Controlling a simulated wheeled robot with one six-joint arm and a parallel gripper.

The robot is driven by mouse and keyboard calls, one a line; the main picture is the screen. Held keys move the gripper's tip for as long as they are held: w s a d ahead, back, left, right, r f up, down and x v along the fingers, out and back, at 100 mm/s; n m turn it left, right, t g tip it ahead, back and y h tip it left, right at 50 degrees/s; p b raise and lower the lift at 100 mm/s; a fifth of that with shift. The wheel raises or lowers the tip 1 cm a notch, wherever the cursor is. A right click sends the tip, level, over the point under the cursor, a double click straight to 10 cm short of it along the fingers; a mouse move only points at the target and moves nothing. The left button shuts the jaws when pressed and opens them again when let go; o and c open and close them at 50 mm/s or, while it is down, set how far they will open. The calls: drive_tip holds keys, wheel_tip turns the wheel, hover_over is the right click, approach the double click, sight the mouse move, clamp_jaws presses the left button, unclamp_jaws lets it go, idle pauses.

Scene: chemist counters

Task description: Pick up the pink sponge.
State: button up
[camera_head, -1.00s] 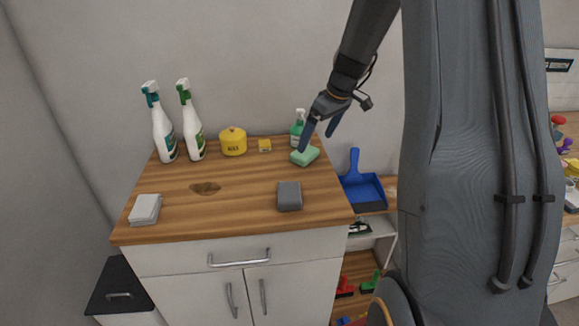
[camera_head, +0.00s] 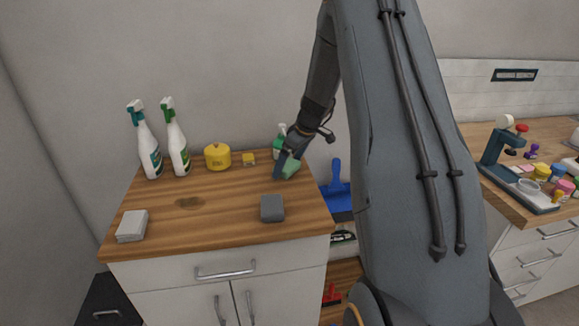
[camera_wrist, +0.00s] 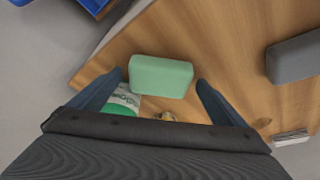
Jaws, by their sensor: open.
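I see no pink sponge in either view. A green sponge (camera_head: 291,168) lies at the back right of the wooden counter top. In the wrist view the green sponge (camera_wrist: 160,77) sits between my open fingertips, with no clear contact. My gripper (camera_head: 284,164) reaches down at this sponge and partly hides it in the head view. It also shows in the wrist view (camera_wrist: 161,80), empty. A grey sponge (camera_head: 272,208) lies near the front right of the top, and a white sponge (camera_head: 132,226) at the front left.
A blue dustpan (camera_head: 338,199) is to the right. The counter's middle is clear.

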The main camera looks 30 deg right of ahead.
sight(289, 165)
drive_tip(key=c, duration=1.2)
drive_tip(key=shift+r, duration=0.1)
drive_tip(key=shift+s+r+b, duration=0.15)
drive_tip(key=shift+r+b, duration=0.05)
drive_tip(key=shift+b, duration=0.3)
wheel_tip(289, 165, up, 7)
drive_tip(key=shift+f+b, duration=0.15)
drive_tip(key=shift+b, duration=1)
drive_tip(key=s+a+b, duration=0.2)
drive_tip(key=s, duration=0.7)
drive_tip(key=s+a+b, duration=0.2)
drive_tip(key=s+a, duration=0.1)
drive_tip(key=s, duration=0.7)
drive_tip(key=shift+a+f+b, duration=0.2)
drive_tip(key=shift+a+b, duration=0.05)
drive_tip(key=shift+b, duration=0.1)
